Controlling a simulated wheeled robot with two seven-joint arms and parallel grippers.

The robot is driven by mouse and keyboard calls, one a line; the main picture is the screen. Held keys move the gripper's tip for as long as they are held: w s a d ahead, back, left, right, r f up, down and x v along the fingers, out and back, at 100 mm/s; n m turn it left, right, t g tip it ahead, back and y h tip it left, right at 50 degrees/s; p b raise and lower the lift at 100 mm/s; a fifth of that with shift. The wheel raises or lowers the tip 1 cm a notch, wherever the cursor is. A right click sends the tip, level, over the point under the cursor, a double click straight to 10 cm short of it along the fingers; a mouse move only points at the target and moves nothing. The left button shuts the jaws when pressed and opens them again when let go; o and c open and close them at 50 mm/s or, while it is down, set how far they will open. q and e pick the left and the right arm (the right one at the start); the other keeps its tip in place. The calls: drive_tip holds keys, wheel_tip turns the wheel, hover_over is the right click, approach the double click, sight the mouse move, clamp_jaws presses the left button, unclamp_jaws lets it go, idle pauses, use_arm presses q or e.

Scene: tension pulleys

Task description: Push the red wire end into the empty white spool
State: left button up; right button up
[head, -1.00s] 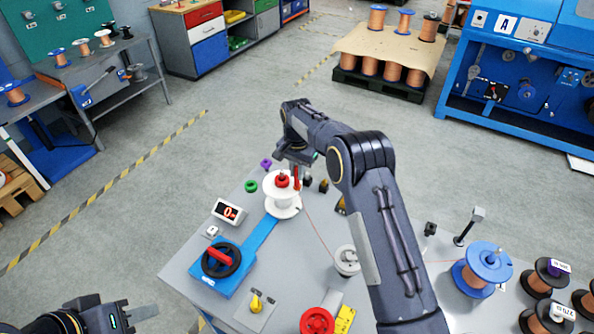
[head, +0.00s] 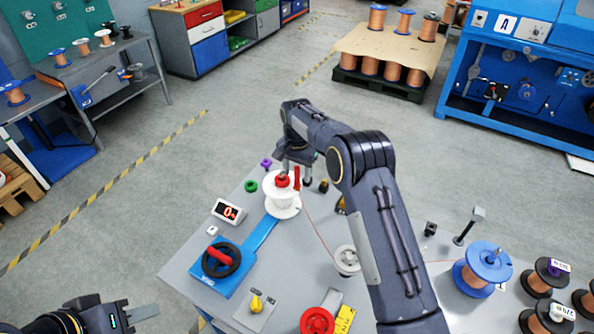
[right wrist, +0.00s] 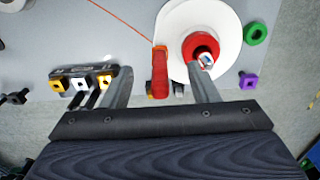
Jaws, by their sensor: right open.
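The white spool (head: 283,205) stands upright on the grey table with a red hub piece (head: 282,181) on its top. The red wire end (head: 297,178) stands beside the spool's edge; in the right wrist view the red wire end (right wrist: 160,76) lies between my fingers, apart from both. A thin red wire runs from it. My right gripper (right wrist: 160,68) is open above the spool's edge, one finger near the red hub. In the head view my right gripper (head: 296,160) is partly hidden by its wrist. My left gripper (head: 140,312) hangs at the lower left, away from the spool.
A blue crank unit (head: 222,266) and a digital display (head: 229,212) stand left of the spool. A white pulley (head: 347,260) is near my right arm. A blue spool (head: 482,270) stands at right.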

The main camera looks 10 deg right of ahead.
drive_tip(key=shift+r, duration=0.1)
idle(0.5)
drive_tip(key=shift+r+p, duration=0.85)
drive_tip(key=shift+r, duration=0.4)
drive_tip(key=shift+r+p, duration=0.4)
drive_tip(key=shift+r, duration=1.75)
